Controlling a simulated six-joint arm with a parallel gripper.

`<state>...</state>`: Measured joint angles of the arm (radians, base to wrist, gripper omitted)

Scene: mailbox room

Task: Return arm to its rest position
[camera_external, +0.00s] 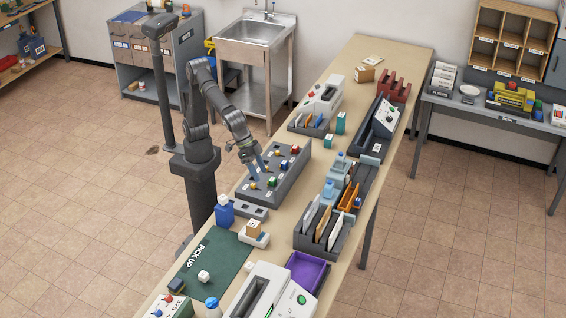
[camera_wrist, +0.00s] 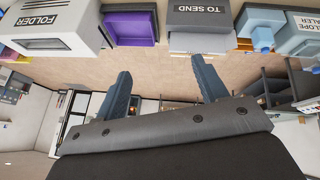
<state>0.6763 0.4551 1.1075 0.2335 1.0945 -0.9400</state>
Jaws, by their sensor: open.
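My arm reaches over the left side of the long table (camera_external: 375,60) in the external view. My gripper (camera_external: 257,170) points down and sits close over the grey board (camera_external: 283,183) with coloured knobs; I cannot tell whether it touches anything there. In the wrist view, my gripper (camera_wrist: 160,65) has its two fingers well apart, with nothing visible between them.
The wrist view looks upside down, with the folder machine (camera_wrist: 50,22), purple tray (camera_wrist: 130,27) and TO SEND holder (camera_wrist: 199,15) along its top. A blue bottle (camera_external: 225,211) and green PICK UP mat (camera_external: 228,262) lie nearer the camera.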

